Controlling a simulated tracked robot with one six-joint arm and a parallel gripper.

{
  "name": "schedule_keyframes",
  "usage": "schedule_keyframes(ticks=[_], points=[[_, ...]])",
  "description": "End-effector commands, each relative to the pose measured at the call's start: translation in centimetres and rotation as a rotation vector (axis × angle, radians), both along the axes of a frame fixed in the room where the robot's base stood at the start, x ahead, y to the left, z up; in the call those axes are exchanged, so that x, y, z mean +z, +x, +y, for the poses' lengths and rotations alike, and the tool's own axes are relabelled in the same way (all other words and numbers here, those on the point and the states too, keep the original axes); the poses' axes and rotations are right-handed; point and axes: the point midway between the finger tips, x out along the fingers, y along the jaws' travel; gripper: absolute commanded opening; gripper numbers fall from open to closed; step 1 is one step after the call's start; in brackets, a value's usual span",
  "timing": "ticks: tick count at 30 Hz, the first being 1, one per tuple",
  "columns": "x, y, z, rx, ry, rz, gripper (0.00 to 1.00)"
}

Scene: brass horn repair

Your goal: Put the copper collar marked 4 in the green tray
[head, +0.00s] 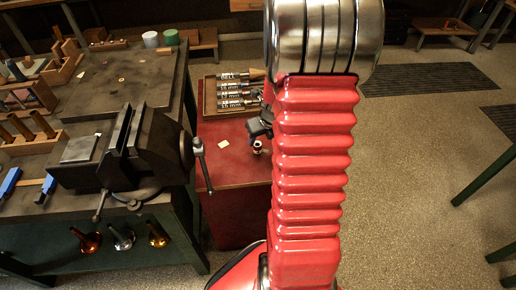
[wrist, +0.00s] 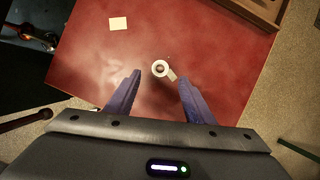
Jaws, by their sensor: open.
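A small ring-shaped collar (wrist: 153,68) with a pale tab lies on the red cabinet top, in the wrist view just beyond my fingertips and between their lines. It looks pale there, and I cannot read a mark on it. In the head view a small collar (head: 257,150) stands on the same top, just below my gripper (head: 260,127), which is partly hidden behind my red arm. In the wrist view my gripper (wrist: 159,80) has its two purple fingers spread, with nothing between them. I cannot make out a green tray in either view.
The red cabinet top (head: 225,185) also bears a pale card (wrist: 119,23) and a wooden rack (head: 210,98) of labelled cylinders at the back. A dark bench with a vise (head: 150,145) stands left. Free floor lies to the right.

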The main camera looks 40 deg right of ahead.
Motion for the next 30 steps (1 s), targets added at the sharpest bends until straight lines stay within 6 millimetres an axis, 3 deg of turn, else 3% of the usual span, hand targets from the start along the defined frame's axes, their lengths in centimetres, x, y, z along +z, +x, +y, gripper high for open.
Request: schedule_keyframes(ticks=[9,23,30], points=[[-2.7,1.1,-0.3,0.001,0.000,0.001,0.48],[-3.2,1.2,-0.4,0.001,0.000,0.001,0.48],[-4.9,1.7,-0.5,0.000,0.001,0.002,0.48]])
